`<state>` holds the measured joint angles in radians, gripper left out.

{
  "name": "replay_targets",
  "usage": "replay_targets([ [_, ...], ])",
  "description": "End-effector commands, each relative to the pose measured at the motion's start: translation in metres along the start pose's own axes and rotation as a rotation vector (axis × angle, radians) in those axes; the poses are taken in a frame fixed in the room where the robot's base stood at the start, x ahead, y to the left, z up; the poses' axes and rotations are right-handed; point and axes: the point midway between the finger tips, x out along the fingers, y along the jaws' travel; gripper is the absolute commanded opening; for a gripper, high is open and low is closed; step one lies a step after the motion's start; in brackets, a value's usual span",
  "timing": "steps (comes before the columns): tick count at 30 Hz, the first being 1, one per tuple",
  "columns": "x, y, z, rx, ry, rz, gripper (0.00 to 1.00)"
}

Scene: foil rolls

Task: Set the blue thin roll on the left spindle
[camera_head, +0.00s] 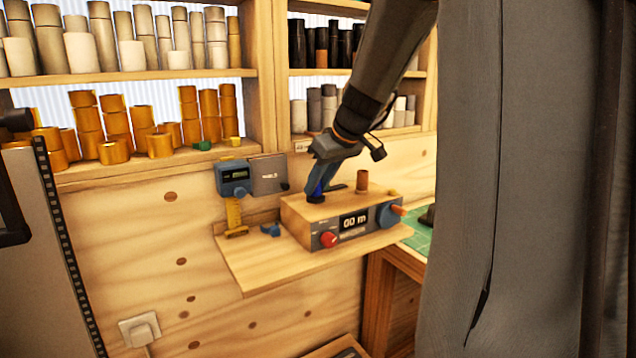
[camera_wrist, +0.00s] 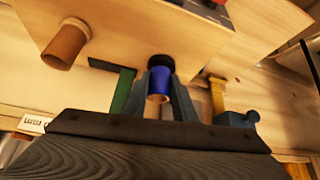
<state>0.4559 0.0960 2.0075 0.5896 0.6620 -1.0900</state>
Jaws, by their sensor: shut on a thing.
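The blue thin roll (camera_wrist: 160,80) is upright between my gripper's fingers (camera_wrist: 160,85), with its tan core end toward the wrist camera. My gripper (camera_head: 322,180) is shut on it, over the left part of the wooden box (camera_head: 292,220). The roll's far end meets a black round base (camera_wrist: 161,61), which also shows in the head view (camera_head: 315,198) at the left spindle's place. The spindle's shaft is hidden, and I cannot tell whether the roll touches the base. In the head view the fingers mostly cover the roll.
A copper-brown roll (camera_head: 362,180) stands on the box's right part. The box has a red knob (camera_head: 329,239) and a blue knob (camera_head: 388,215) in front. A blue gauge (camera_head: 234,177) hangs at left. The wooden shelf (camera_head: 265,272) is clear in front.

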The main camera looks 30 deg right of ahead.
Motion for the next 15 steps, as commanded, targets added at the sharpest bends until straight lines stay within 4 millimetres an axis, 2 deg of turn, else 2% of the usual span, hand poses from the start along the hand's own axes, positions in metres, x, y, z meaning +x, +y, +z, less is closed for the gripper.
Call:
replay_targets([
  [14,0.0001,0.0,0.0002,0.0,0.0,0.0,0.04],
  [15,0.0001,0.0,0.0002,0.0,0.0,0.0,0.32],
])
